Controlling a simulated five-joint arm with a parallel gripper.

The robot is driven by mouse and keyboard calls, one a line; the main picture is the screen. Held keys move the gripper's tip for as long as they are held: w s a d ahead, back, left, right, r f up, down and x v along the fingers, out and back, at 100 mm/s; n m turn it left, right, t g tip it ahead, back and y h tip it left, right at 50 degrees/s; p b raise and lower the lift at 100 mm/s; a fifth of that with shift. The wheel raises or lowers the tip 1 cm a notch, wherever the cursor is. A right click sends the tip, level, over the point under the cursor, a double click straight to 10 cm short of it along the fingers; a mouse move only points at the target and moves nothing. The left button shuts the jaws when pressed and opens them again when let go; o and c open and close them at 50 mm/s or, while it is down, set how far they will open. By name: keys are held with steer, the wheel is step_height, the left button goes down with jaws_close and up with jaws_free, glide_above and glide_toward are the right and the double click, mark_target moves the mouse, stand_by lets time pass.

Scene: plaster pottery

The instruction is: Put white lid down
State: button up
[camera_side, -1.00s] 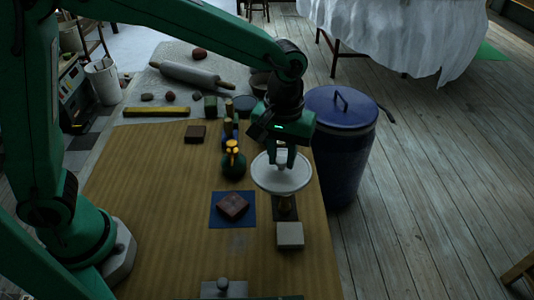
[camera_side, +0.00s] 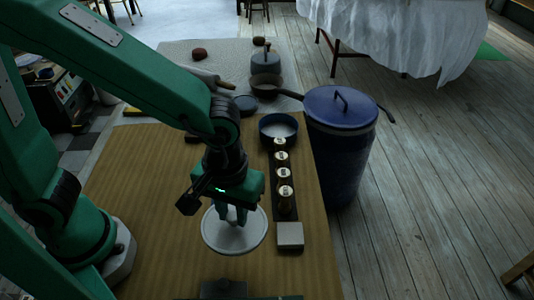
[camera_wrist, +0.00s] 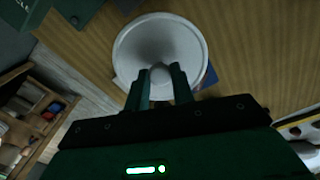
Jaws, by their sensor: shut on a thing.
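The white lid (camera_side: 232,239) is a round, pale disc with a knob. My gripper (camera_side: 235,220) is shut on this knob, and the lid hangs level below it over the wooden table. In the wrist view the lid (camera_wrist: 160,40) fills the top middle, with its knob between the fingers of my gripper (camera_wrist: 161,78). A sliver of a blue mat (camera_wrist: 211,75) shows past the lid's edge. The lid hides the rest of the mat. I cannot tell how far the lid is above the table.
Several jars (camera_side: 284,176) with pale tops stand in a row on a dark strip right of the lid. A grey block (camera_side: 290,235) lies in front of them. A dark pan (camera_side: 263,132) stands behind. A blue lidded barrel (camera_side: 344,160) stands beside the table. Table at left is clear.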

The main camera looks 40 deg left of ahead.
mark_target(235, 229)
steer(key=shift+f, duration=2.85)
steer(key=shift+f, duration=2.05)
steer(key=shift+f, duration=0.2)
steer(key=o, duration=1)
steer(key=shift+r, duration=0.2)
steer(key=shift+r, duration=6)
steer(key=shift+a, duration=0.1)
